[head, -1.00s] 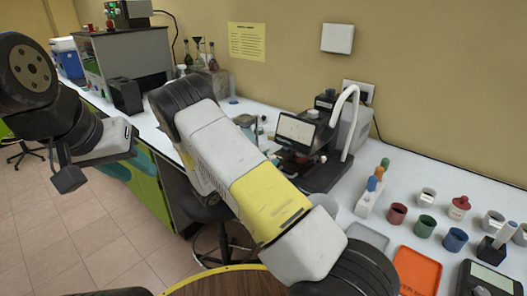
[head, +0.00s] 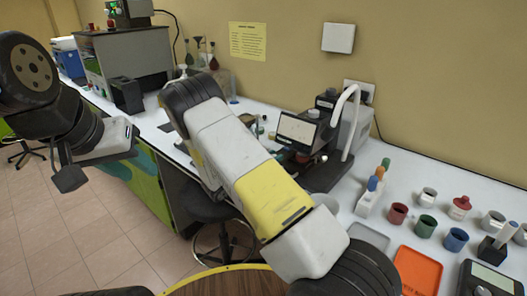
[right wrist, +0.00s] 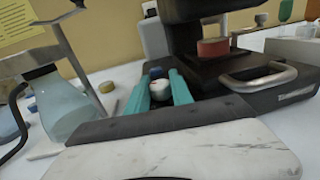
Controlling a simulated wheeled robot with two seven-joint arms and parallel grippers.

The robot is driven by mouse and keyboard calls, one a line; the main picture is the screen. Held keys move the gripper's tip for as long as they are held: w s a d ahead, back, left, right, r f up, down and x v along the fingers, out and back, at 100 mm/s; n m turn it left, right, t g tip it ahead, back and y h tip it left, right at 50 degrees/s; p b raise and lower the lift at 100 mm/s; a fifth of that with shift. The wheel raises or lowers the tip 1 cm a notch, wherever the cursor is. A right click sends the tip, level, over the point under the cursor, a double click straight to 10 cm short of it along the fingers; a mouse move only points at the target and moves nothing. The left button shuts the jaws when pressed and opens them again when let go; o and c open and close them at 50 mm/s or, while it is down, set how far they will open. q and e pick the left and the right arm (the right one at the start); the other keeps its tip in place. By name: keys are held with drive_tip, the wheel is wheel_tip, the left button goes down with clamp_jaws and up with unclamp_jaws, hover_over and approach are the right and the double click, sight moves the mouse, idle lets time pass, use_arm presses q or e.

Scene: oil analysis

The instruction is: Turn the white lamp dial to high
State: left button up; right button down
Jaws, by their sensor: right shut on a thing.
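In the right wrist view, a small white dial (right wrist: 160,89) sits between the two teal fingers of my right gripper (right wrist: 160,77), which is shut on it. A dark blue knob (right wrist: 155,72) shows just beyond it. In the head view, my right arm hides the right gripper and the dial. A black instrument with a screen (head: 298,129) stands on the bench, with a white curved lamp arm (head: 347,120) beside it. My left gripper (head: 68,180) hangs at the left, away from the bench things; its fingers are not clear.
In the right wrist view, a flask of pale blue liquid (right wrist: 62,103) stands at left, and a metal handle (right wrist: 258,76) and a red-brown cylinder (right wrist: 212,47) are at right. In the head view, several cups and an orange tray (head: 418,270) are at right.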

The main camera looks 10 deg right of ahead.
drive_tip(key=m+g+h, duration=0.2)
drive_tip(key=m+g, duration=0.1)
drive_tip(key=g, duration=0.2)
drive_tip(key=shift+m, duration=0.3)
drive_tip(key=shift+m+g+h, duration=0.3)
drive_tip(key=shift+m+g, duration=0.8)
drive_tip(key=shift+g, duration=1)
drive_tip(key=c, duration=1.1)
unclamp_jaws()
